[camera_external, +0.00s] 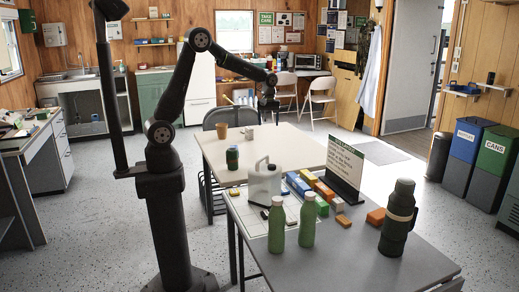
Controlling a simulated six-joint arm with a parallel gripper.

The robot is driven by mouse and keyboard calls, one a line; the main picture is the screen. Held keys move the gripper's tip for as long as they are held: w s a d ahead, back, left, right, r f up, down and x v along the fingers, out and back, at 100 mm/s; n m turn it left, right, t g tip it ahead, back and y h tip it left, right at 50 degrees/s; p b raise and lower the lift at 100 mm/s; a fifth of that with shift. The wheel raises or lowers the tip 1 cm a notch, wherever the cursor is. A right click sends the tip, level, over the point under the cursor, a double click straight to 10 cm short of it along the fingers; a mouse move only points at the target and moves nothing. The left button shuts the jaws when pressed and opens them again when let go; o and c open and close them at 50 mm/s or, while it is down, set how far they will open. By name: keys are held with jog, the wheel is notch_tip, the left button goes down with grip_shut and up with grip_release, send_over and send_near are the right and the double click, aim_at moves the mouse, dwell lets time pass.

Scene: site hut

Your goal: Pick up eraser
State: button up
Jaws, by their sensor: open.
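I cannot surely pick out the eraser at this size. A small dark item (264,214) lies by the white sheet on the near table, and a small yellow item (234,192) lies near that table's far left edge; either is too small to name. My gripper (268,108) is open and hangs high above the back of the far table, well away from these items. I see nothing between its jaws, though it is small and dark here.
The near grey table (390,270) holds two green bottles (307,222), a dark flask (398,220), a white jug (264,185), coloured blocks (322,190) and a standing sign (345,168). The far pale table (285,150) is mostly clear, with a brown cup (222,131) and a dark green jar (232,158).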

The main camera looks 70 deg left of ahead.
jog(key=s+a+f+n, duration=0.1)
jog(key=s+a+f, duration=0.1)
jog(key=s+a, duration=0.6)
jog(key=s+a+f+n, duration=0.1)
jog(key=s+a+f, duration=0.3)
jog(key=a, duration=0.7)
jog(key=f, duration=1)
jog(key=shift+s+a+f, duration=0.1)
jog(key=shift+s+a, duration=0.05)
jog(key=shift+s, duration=0.2)
jog(key=shift+s+f, duration=0.15)
jog(key=shift+f, duration=2.5)
jog(key=c, duration=1.1)
